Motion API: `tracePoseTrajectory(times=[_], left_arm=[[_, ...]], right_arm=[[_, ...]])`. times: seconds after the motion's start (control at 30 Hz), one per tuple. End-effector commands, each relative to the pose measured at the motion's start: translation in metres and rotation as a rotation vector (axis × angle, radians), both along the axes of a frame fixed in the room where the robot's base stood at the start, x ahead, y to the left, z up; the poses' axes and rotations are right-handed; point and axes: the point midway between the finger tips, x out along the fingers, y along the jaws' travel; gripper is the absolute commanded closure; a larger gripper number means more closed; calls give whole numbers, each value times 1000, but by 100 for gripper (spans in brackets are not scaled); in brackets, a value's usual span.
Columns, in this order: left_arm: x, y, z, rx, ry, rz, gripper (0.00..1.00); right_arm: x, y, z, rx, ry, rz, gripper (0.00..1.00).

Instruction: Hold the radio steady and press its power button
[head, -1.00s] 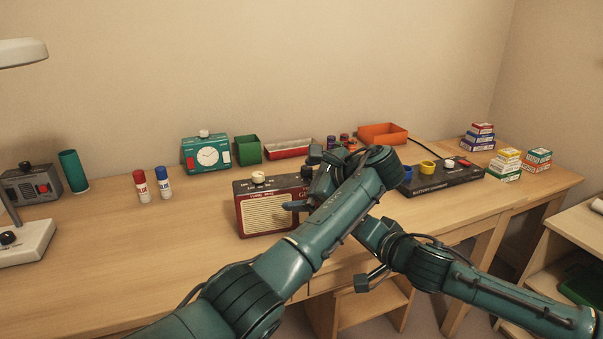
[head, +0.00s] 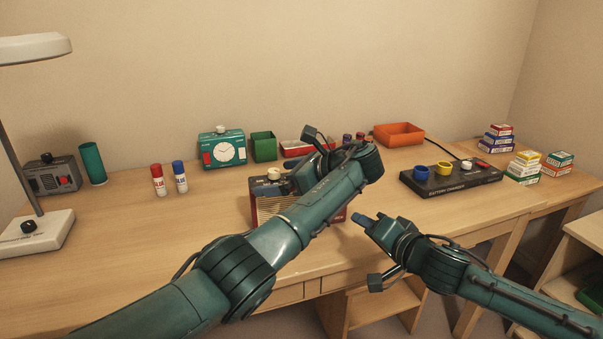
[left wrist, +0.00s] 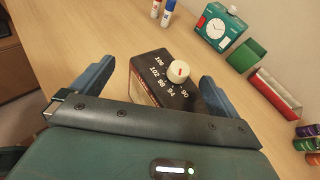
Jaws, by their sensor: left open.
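The radio is a dark red box with a cream grille (head: 266,208). It stands on the desk, largely hidden behind my left arm in the head view. In the left wrist view the radio (left wrist: 150,75) shows a black top with dial numbers and a white knob (left wrist: 179,72). My left gripper (head: 276,186) is open, with one finger on each side of the radio's top; whether they touch it is unclear. I cannot make out a power button. My right gripper (head: 366,222) is to the right of the radio, apart from it; its finger opening is unclear.
Behind the radio are a teal clock (head: 222,149), a green box (head: 264,147) and an orange tray (head: 399,134). Two glue sticks (head: 169,179) stand to the left. A battery charger (head: 450,178) lies to the right.

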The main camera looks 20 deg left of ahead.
Motion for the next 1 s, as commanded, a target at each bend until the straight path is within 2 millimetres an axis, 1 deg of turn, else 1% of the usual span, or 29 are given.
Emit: tracePoseTrajectory(times=[0.03,0.1,0.23,0.4,0.67,1.0], left_arm=[[2,9,-4,0,1,2,0],[4,18,-8,0,0,1,0],[7,30,-13,0,0,0,0],[9,36,-15,-1,0,-1,0],[9,37,-16,-1,-1,-2,1],[9,36,-16,-1,1,-1,29]], right_arm=[[0,0,0,0,0,0,64],[0,0,0,0,0,0,64],[0,0,0,0,0,0,64],[0,0,0,0,0,0,64],[0,0,0,0,0,0,64],[0,0,0,0,0,0,64]])
